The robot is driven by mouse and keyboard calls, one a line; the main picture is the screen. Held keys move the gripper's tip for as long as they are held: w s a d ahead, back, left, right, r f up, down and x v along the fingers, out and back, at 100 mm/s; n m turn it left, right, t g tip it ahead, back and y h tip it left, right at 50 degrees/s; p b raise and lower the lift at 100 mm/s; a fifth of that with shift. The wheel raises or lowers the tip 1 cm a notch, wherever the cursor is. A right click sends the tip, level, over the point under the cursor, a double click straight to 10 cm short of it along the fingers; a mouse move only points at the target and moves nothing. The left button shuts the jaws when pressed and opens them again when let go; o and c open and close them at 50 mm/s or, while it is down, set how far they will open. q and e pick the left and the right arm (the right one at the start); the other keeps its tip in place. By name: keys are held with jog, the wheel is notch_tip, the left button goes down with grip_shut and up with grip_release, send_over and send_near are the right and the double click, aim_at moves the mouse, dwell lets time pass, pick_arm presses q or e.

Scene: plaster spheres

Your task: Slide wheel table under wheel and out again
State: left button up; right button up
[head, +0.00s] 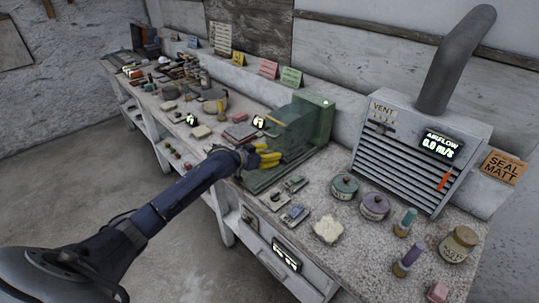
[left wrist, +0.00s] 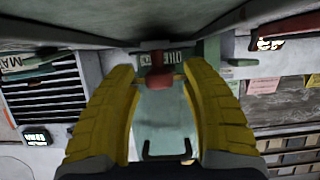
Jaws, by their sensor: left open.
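A green machine (head: 306,125) stands on the bench in the middle of the head view. My left gripper (head: 268,157) is at its front left side, with yellow fingers pointing towards it. In the left wrist view my left gripper (left wrist: 165,75) is open, one finger on each side of a dark red knob (left wrist: 159,79). A pale green flat part (left wrist: 165,112) shows behind the knob between the fingers. I cannot tell whether the fingers touch the knob. The wheel and its table cannot be made out clearly; the arm and machine body hide part of that area. My right gripper is not in view.
A grey vent box (head: 413,150) with an airflow display stands to the right. Lidded jars (head: 374,206), bottles and a pale lump (head: 327,230) stand on the near bench. Several small tools and pots crowd the bench further left. The floor (head: 75,170) is clear.

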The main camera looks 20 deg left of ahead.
pick_arm(q)
grip_shut()
dwell(0.3)
dwell(0.3)
